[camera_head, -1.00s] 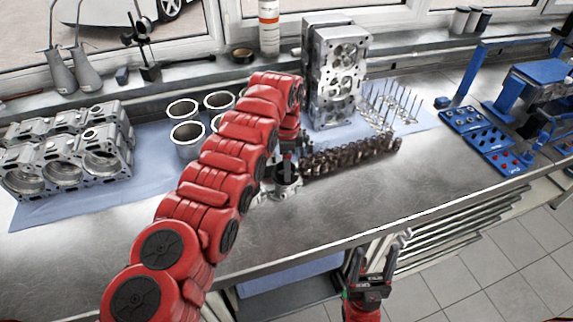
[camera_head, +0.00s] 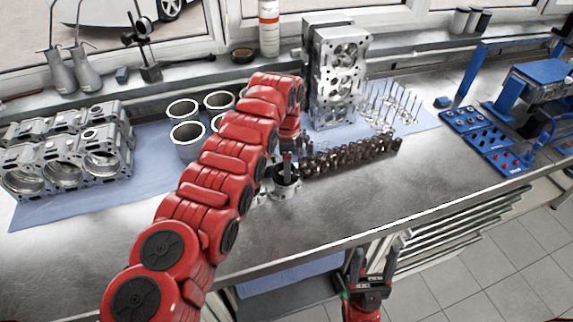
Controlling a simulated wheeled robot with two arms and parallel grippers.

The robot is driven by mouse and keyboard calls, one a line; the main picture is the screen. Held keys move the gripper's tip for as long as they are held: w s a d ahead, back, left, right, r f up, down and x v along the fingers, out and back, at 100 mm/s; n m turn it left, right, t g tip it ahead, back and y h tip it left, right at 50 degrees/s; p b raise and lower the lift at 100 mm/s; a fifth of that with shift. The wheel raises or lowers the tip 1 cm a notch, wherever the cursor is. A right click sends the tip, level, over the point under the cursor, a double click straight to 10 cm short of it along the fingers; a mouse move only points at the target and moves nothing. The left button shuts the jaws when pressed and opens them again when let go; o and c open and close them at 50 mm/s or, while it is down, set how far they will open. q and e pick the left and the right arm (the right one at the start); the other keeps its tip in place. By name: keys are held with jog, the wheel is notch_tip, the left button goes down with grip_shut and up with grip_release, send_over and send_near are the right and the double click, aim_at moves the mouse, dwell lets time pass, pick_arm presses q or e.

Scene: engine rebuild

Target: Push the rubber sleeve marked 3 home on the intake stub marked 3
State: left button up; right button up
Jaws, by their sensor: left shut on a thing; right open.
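My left gripper (camera_head: 287,160) hangs at the front of the bench with its jaws pointing down, partly hidden by my own red arm. It is shut on a small dark ring-shaped piece (camera_head: 286,178), which appears to be the rubber sleeve. The piece is at the mouth of a short round metal part (camera_head: 285,192), perhaps the intake stub. I cannot tell how far it sits on it. No number 3 is readable on either. My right gripper (camera_head: 374,262) is open and empty, in front of the bench edge and below the worktop.
A cylinder head (camera_head: 337,75) stands upright behind. Dark springs or similar small parts (camera_head: 350,157) lie in a row to the right, with valves (camera_head: 393,105) beyond. Cylinder liners (camera_head: 188,142) and an engine block (camera_head: 65,160) are left. The bench front (camera_head: 430,180) is clear.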

pick_arm(q)
jog(key=shift+s+f+b, duration=0.1)
jog(key=shift+f+b, duration=0.3)
jog(key=shift+f, duration=0.25)
jog(key=o, duration=1.3)
jog(key=shift+r, duration=0.15)
notch_tip(320, 180, up, 7)
jog(key=p, duration=0.2)
jog(key=shift+r, duration=0.2)
